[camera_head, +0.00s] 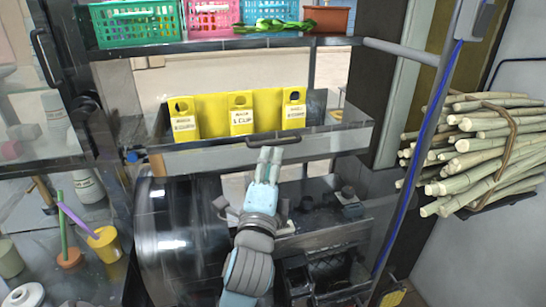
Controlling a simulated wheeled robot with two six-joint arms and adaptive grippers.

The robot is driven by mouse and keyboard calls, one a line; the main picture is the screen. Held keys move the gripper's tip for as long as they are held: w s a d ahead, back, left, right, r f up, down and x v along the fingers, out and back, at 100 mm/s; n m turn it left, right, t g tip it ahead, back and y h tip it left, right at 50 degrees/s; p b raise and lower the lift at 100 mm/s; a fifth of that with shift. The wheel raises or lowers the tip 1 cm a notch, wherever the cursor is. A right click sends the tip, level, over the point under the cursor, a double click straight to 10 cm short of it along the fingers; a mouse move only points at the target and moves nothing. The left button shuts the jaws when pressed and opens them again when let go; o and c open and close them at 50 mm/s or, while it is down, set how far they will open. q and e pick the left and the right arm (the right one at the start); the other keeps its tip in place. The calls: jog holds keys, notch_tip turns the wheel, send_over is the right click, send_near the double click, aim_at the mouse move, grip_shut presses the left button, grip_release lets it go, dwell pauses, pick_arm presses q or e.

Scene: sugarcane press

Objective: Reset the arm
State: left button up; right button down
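My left gripper (270,155) reaches up from the bottom centre on its light blue and grey arm. Its two pale fingers lie side by side, pointing up and away, and look shut with nothing between them. The fingertips show just below the dark handle (274,142) of the metal tray; I cannot tell whether they touch it. My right gripper is not in view.
The metal tray (340,143) holds yellow tagged holders (242,112). Baskets (138,22) line the upper shelf. A shiny drum (180,235) is left of my arm. Sugarcane stalks (490,150) stick out at right, beyond a metal post. A yellow cup (104,244) stands at lower left.

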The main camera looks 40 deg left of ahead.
pick_arm(q)
jog(key=shift+w+a+f, duration=0.1)
jog(key=shift+w, duration=0.05)
jog(key=shift+f, duration=0.1)
notch_tip(320, 180, down, 14)
jog(key=s+d+n+g+h, duration=0.2)
jog(key=s+n+g+h, duration=0.1)
jog(key=n+g+h, duration=0.1)
jog(key=s+d+f+n+g+h, duration=0.25)
jog(key=s+f+n+g, duration=0.2)
jog(key=s+f, duration=0.55)
jog(key=s+d+f+n+g+h, duration=0.25)
jog(key=s+f+n+g, duration=0.2)
jog(key=s+f, duration=0.6)
notch_tip(320, 180, down, 20)
jog(key=s+a+g, duration=0.1)
jog(key=g, duration=0.1)
jog(key=s+f+g, duration=0.1)
jog(key=s+f, duration=1.1)
jog(key=s, duration=0.3)
jog(key=shift+a+f, duration=0.4)
